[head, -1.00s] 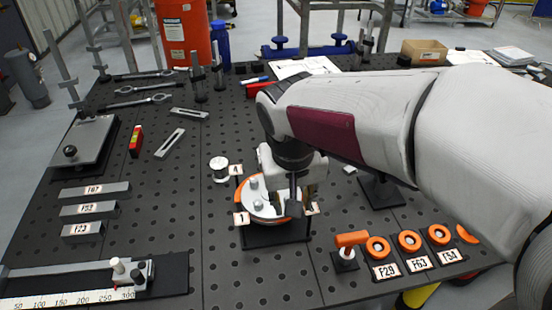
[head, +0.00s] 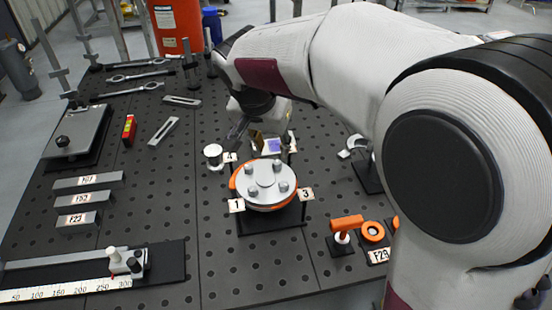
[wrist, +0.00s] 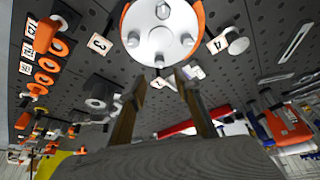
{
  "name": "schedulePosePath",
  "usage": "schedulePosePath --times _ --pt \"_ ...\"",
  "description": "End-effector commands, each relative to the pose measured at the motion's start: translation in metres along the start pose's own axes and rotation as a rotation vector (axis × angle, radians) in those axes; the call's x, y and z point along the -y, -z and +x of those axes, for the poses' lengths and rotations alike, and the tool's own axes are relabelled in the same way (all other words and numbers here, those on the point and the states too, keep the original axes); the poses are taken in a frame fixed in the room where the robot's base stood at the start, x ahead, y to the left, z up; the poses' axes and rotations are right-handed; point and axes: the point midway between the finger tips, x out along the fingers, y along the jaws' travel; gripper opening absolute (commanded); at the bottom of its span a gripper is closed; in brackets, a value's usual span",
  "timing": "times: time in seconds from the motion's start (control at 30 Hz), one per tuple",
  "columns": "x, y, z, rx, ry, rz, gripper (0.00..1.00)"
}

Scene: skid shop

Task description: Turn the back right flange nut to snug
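The round grey flange (head: 266,185) with an orange rim sits on a black stand on the perforated table, and several nuts stand on its top. The back right flange nut (head: 277,165) is upright on the far right of the flange; in the wrist view it is the nut (wrist: 159,62) nearest my fingers. My gripper (head: 268,145) is just behind the flange in the head view. In the wrist view my gripper (wrist: 160,78) has its two fingers apart with nothing between them, close to that nut but not around it. Whether the nut is snug cannot be seen.
Number tags 1 (head: 236,205), 3 (head: 306,194) and 4 (head: 231,157) stand around the flange. A white cylinder (head: 213,154) is at left. Table left of the flange is partly clear.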

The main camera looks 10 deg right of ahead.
Motion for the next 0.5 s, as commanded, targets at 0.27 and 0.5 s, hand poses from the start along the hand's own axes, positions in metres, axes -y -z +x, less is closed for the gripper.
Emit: schedulePosePath --times 0.27,0.5 --pt "0.0 0.0 0.0 0.0 0.0 -0.002 0.32" --pt "0.0 0.0 0.01 0.001 -0.001 -0.002 0.32"
